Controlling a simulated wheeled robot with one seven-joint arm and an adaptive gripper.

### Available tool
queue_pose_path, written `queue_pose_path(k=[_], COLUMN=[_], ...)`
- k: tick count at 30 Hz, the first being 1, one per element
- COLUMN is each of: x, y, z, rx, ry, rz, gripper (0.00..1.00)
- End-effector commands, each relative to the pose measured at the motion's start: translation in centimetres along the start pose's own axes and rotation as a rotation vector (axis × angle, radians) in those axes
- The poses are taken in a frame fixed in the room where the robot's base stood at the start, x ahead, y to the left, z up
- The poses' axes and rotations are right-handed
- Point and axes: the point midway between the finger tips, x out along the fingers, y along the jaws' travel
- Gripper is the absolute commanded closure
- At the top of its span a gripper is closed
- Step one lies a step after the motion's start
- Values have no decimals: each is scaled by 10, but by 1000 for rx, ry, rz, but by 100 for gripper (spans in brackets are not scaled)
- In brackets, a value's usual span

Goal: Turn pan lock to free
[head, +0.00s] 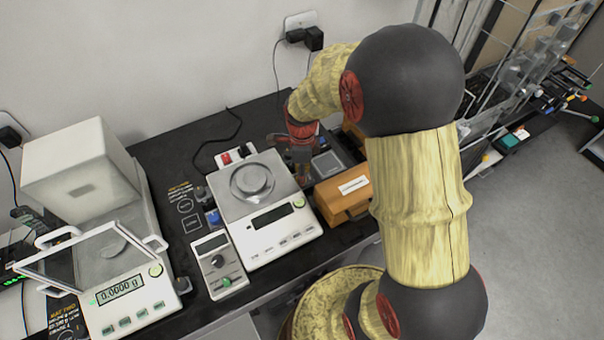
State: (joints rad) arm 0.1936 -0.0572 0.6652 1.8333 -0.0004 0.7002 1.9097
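A white balance (268,222) with a round metal pan (252,181) stands in the middle of the dark table. Its display is dark. No part that I can see is clearly labelled as the pan lock. My gripper (303,178) points down just right of this balance's back right corner, near a dark grey box (327,163). The fingertips are small and partly hidden, so I cannot tell whether they touch anything or how far apart they are.
A second balance (127,289) with an open draft shield and lit display stands at left. A small control box (219,265) with a green knob sits between them. An orange case (343,194) lies right of the middle balance. A red switch (224,158) shows behind it.

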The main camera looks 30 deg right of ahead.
Motion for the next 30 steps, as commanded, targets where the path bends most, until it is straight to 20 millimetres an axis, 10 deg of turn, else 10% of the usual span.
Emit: queue_pose_path(k=[30], x=[-80], y=[0], z=[0], rx=[0], ry=[0], rz=[0], gripper=[57])
